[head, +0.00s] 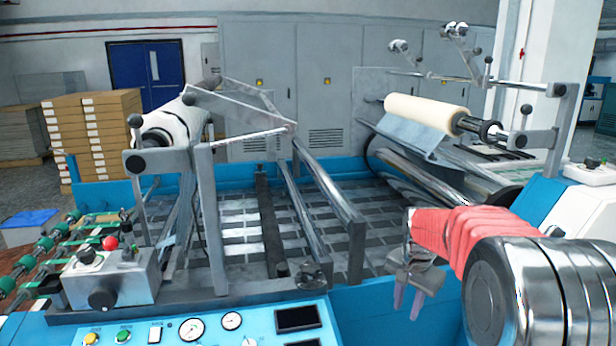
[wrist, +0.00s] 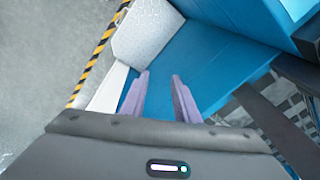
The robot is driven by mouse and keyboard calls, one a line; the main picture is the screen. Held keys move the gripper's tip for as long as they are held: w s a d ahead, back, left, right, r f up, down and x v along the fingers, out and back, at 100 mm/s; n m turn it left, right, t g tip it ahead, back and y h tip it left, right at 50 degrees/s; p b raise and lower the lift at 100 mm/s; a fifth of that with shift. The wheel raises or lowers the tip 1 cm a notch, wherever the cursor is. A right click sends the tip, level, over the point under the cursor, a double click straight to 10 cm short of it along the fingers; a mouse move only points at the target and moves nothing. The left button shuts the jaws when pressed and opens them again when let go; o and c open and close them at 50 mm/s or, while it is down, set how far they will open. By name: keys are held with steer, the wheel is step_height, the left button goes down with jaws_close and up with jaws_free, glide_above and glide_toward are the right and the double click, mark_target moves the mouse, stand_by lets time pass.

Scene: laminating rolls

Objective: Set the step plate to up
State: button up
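My gripper (head: 408,302) hangs in front of the blue machine at the lower right of the head view, fingers pointing down. In the wrist view its two purple fingers (wrist: 161,82) stand apart with nothing between them. A pale grey speckled plate (wrist: 148,33), which looks like the step plate, is at the top of the wrist view beside the blue machine side. It lies beyond my fingertips, apart from them. I cannot tell whether it is up or down. The plate does not show in the head view.
The blue machine side (wrist: 215,65) fills much of the wrist view. A yellow-black striped line (wrist: 103,40) runs along the grey floor (wrist: 45,50). In the head view, a control panel (head: 215,325) is at the bottom and a cream roll (head: 425,113) is at the right.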

steer(key=s+a+r+n+t, duration=0.1)
steer(key=s+a+r+n, duration=0.15)
steer(key=s+r, duration=0.45)
steer(key=s+a+r+n+t, duration=0.1)
steer(key=s+a+n, duration=0.2)
steer(key=s, duration=0.9)
steer(key=s+a+r+n+t, duration=0.1)
steer(key=s+a+n+t, duration=0.1)
steer(key=s, duration=0.9)
steer(key=shift+s+a+r+n, duration=0.35)
steer(key=shift+a+n, duration=0.35)
steer(key=shift+n, duration=0.25)
